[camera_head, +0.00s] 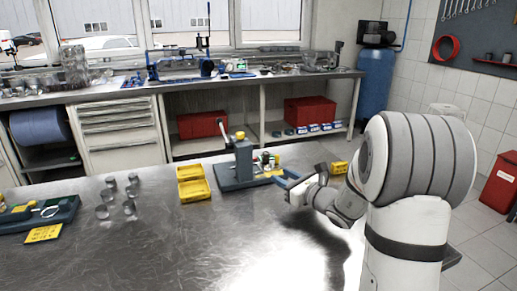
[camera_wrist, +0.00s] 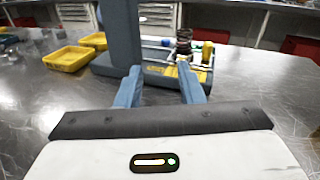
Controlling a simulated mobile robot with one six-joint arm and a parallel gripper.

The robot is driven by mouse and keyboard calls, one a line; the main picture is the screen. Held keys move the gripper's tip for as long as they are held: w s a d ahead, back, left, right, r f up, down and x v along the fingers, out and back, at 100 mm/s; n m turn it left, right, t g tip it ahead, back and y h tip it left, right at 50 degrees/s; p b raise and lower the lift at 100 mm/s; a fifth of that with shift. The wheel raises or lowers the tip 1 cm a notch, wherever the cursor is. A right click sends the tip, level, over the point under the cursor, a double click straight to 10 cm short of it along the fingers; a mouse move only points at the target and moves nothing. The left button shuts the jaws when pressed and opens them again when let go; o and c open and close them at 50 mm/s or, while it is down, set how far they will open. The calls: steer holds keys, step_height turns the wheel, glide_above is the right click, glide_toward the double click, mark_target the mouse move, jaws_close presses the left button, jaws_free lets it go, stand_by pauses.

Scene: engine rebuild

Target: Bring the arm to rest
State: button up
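My gripper (camera_head: 282,180) is at the right of the metal bench, low over its top, pointing left toward a blue-grey press-like stand (camera_head: 243,160). In the wrist view its two blue-grey fingers (camera_wrist: 159,70) are spread apart with nothing between them. The stand's base (camera_wrist: 155,80) lies just beyond the fingertips; whether they touch it I cannot tell. A dark spring-like part (camera_wrist: 184,42) and a yellow part (camera_wrist: 207,54) stand on the base. My arm is bent down from the right.
Two yellow bins (camera_head: 194,190) sit left of the stand. Several metal cylinders (camera_head: 129,207) stand further left, near a green tray (camera_head: 40,214). A yellow block (camera_head: 339,167) lies behind my wrist. The front of the bench (camera_head: 150,255) is clear.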

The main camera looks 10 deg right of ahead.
steer(key=s+a+r+n+g+p, duration=0.2)
steer(key=s+a+n+g, duration=0.4)
steer(key=s+n, duration=0.3)
steer(key=s+a+r+n+g+p, duration=0.25)
steer(key=s+a+n+g, duration=0.25)
steer(key=s+a+n, duration=0.45)
steer(key=s+d+r+n+g+h+p, duration=0.1)
steer(key=s+d+n+h+p, duration=0.3)
steer(key=s+d+n+h, duration=0.5)
steer(key=s+d+n, duration=0.1)
steer(key=s+d, duration=0.2)
steer(key=s, duration=0.2)
steer(key=shift+d+p, duration=0.35)
steer(key=shift+d, duration=0.05)
